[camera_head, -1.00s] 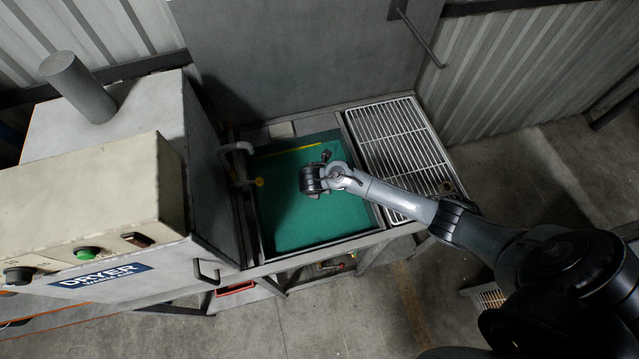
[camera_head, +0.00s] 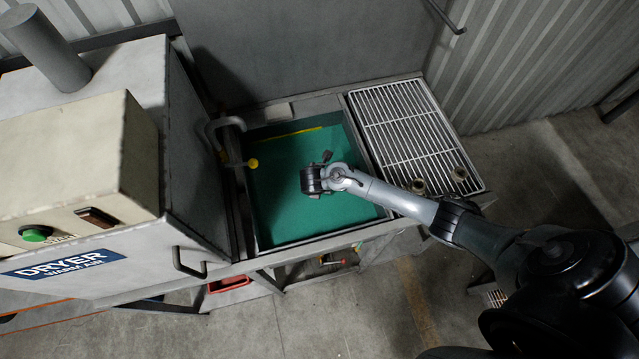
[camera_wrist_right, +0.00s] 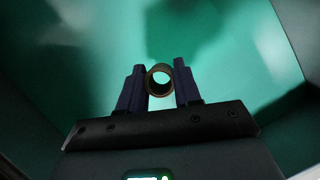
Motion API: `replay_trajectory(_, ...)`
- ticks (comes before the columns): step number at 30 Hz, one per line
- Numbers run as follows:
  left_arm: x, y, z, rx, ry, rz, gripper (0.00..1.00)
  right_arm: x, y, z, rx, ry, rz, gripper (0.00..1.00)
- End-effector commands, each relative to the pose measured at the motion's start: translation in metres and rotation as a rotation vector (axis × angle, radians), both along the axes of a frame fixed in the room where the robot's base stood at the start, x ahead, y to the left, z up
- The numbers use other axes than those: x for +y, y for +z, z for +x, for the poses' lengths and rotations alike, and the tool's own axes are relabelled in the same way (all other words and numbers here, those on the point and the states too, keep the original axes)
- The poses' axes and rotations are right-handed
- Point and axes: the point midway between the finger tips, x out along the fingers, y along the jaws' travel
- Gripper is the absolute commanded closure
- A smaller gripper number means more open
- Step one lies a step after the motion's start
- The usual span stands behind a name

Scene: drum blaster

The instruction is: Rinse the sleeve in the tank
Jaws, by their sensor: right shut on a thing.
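The tank (camera_head: 290,215) is an open basin with a green interior, in the middle of the head view. My right gripper (camera_wrist_right: 160,82) points down into the tank. Its two dark fingers are shut on the sleeve (camera_wrist_right: 160,94), a short brown metal ring seen end-on with green showing through its bore. In the head view my right wrist (camera_head: 316,180) is over the middle of the tank and hides the fingers and the sleeve. I cannot tell how deep the sleeve is. My left gripper is not in view.
A wire rack (camera_head: 394,125) adjoins the tank on the right, with two small cylindrical pieces (camera_head: 419,186) (camera_head: 459,173) at its near edge. A bent pipe with a yellow tip (camera_head: 253,163) reaches over the tank's left edge. The dryer (camera_head: 195,160) stands at left.

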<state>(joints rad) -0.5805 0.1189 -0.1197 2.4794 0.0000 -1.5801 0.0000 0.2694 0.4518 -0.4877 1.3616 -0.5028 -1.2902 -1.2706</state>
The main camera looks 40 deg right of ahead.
Motion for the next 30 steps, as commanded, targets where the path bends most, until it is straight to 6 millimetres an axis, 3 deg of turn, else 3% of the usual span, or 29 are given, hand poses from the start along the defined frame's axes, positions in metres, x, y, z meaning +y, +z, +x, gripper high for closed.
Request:
replay_trajectory(1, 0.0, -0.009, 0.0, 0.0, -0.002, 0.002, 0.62, 0.0, -0.011, 0.0, 0.0, 0.001, -0.002, 1.0)
replay_trajectory(30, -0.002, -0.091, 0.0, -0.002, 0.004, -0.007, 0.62, 0.0, -0.122, 0.001, -0.001, 0.0, 0.0, 1.0)
